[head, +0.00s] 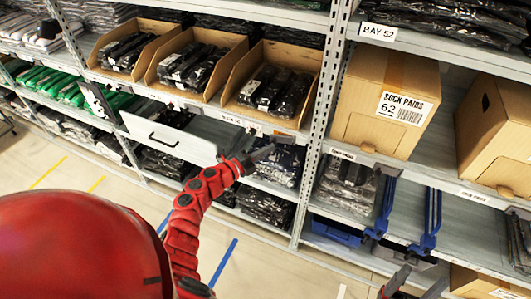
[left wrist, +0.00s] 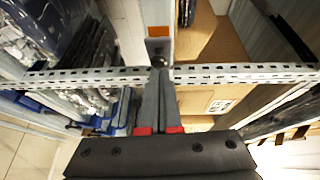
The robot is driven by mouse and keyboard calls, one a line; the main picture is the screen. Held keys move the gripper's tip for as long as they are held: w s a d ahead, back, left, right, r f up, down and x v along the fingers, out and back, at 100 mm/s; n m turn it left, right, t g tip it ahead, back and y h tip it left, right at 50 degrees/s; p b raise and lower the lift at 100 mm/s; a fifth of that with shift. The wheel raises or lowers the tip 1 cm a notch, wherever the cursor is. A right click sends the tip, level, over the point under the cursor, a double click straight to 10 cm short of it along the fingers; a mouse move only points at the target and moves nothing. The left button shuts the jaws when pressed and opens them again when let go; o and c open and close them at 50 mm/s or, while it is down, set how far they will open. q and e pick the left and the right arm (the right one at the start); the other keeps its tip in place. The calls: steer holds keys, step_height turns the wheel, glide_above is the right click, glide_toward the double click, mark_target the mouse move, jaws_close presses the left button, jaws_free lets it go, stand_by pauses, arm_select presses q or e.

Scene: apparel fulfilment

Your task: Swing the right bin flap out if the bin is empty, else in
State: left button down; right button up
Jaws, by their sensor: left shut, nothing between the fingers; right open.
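In the head view, a pale flap (head: 170,140) with a black handle stands out from the shelf front. A smaller panel (head: 95,103) with a black handle is to its left. The grey deck (head: 222,131) behind the pale flap looks bare where I see it; the flap hides part of the space. My left gripper (head: 262,151) is shut and empty, by the shelf edge right of the flap. In the left wrist view its closed fingers (left wrist: 159,95) point at a perforated rail; contact is unclear. My right gripper (head: 411,283) is open, low at the right.
Cardboard bins (head: 281,52) of black packets line the shelf above. A perforated upright (head: 318,130) stands right of my left gripper.

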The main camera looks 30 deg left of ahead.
arm_select(q)
steer(key=shift+f, duration=0.1)
stand_by(0.3)
steer(key=w+a+m+g+h+b, duration=0.1)
steer(key=w+a+m+h+b, duration=0.1)
steer(key=b, duration=0.6)
steer(key=shift+w+a+g+h, duration=0.1)
steer(key=shift+w+g+h, duration=0.05)
steer(key=shift+g+h, duration=0.3)
